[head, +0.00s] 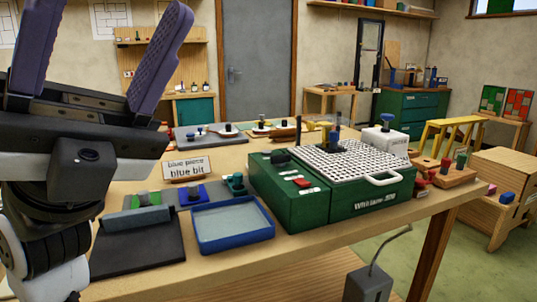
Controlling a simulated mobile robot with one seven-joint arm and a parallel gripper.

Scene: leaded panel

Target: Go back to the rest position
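My gripper (106,52) is at the upper left of the head view, close to the camera and raised above the left part of the workbench (313,243). Its two purple fingers stand wide apart and point up. Nothing shows between them. The front edge of the bench lies below and to the right of the gripper, and my arm hides part of the bench's left end.
A green grinder (330,198) with a white grid top stands mid-bench. A blue tray (232,240), a black mat (138,262) and a sign (187,167) lie left of it. A wooden tool block (446,178) stands right.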

